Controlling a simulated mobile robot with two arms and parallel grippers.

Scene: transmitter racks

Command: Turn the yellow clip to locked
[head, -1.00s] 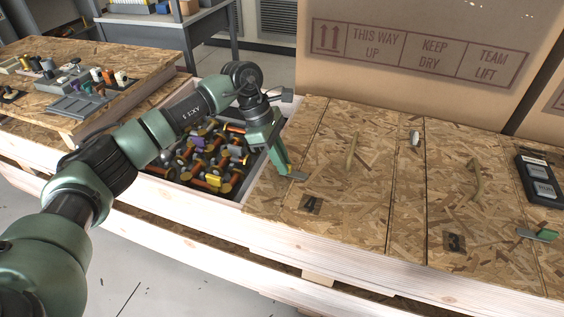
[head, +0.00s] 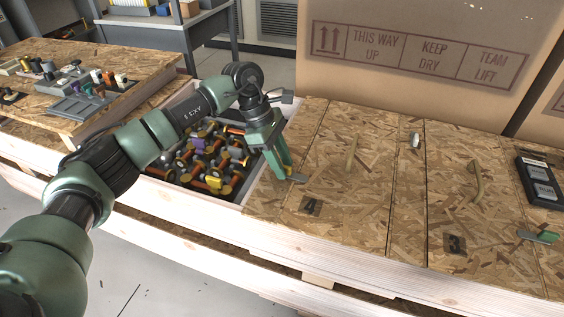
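I cannot make out a yellow clip for sure. A small grey metal plate (head: 298,178) lies on the wooden top by the crate's right rim, right at my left gripper's fingertips; anything attached to it is hidden by the fingers. My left gripper (head: 282,174) points down there, its two green fingers slightly apart with a narrow gap. I see nothing held between them. My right gripper is not in view.
The open crate (head: 236,207) holds several mixed parts. Wooden lids with handles (head: 351,153) lie to the right, with a green-and-grey clip (head: 538,237) and a dark device (head: 541,184). A large cardboard box (head: 420,85) stands behind. A board with parts (head: 128,98) is at left.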

